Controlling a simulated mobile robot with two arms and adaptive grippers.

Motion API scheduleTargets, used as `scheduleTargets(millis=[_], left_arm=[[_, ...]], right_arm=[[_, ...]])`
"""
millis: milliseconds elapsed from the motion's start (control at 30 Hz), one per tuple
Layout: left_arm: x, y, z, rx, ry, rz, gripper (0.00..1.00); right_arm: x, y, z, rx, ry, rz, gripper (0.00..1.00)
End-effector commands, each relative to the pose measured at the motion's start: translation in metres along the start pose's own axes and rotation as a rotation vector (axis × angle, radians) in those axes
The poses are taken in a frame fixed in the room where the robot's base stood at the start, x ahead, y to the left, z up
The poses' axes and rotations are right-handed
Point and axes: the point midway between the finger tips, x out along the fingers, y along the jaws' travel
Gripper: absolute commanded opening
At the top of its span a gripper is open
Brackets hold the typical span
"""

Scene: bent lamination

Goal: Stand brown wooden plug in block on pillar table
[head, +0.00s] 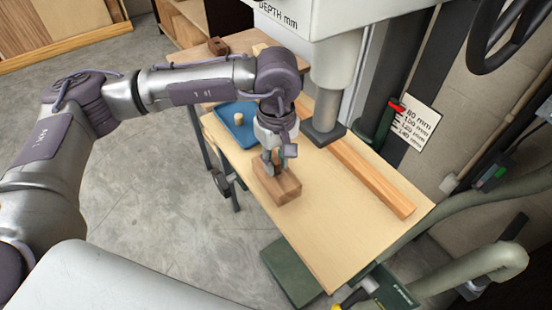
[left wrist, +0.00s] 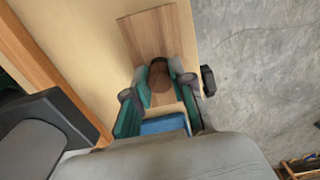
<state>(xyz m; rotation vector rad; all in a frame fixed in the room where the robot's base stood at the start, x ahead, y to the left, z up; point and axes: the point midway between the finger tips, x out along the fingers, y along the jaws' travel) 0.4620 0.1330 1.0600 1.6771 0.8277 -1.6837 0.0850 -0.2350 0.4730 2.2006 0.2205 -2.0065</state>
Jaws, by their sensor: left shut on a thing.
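The wooden block (head: 280,187) sits on the pale pillar table (head: 330,245) near its left edge. My left gripper (head: 273,160) points down right over the block. In the left wrist view, the fingers (left wrist: 160,88) are shut on the brown wooden plug (left wrist: 159,76), with the block (left wrist: 150,32) behind it. The plug appears upright at the block's top. I cannot tell how far it is in the block, as the fingers hide its lower part. My right gripper is not in view.
A blue tray (head: 228,114) with a light plug (head: 238,119) lies behind the gripper. A wooden fence (head: 370,176) runs along the table's right side. The machine's grey spindle (head: 337,75) hangs close to the right of my arm. The table's front is clear.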

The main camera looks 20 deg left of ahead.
Motion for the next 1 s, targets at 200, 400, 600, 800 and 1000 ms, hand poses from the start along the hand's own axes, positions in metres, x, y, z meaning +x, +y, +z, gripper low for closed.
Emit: scheduleTargets(millis=[200, 400, 600, 800, 1000], left_arm=[[0.0008, 0.0001, 0.0002, 0.0, 0.0, 0.001, 0.1], [0.0009, 0.0, 0.0003, 0.0, 0.0, 0.0, 0.1], [0.0009, 0.0, 0.0004, 0.001, 0.0, 0.001, 0.1], [0.0003, 0.0, 0.0004, 0.0, 0.0, 0.0, 0.1], [0.0005, 0.0, 0.0004, 0.0, 0.0, 0.0, 0.1]], right_arm=[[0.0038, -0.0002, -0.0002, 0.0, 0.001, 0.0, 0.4], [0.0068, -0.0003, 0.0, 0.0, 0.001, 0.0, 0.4], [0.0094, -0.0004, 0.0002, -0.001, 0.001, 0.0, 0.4], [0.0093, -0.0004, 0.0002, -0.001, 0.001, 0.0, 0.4], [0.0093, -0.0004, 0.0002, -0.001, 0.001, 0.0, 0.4]])
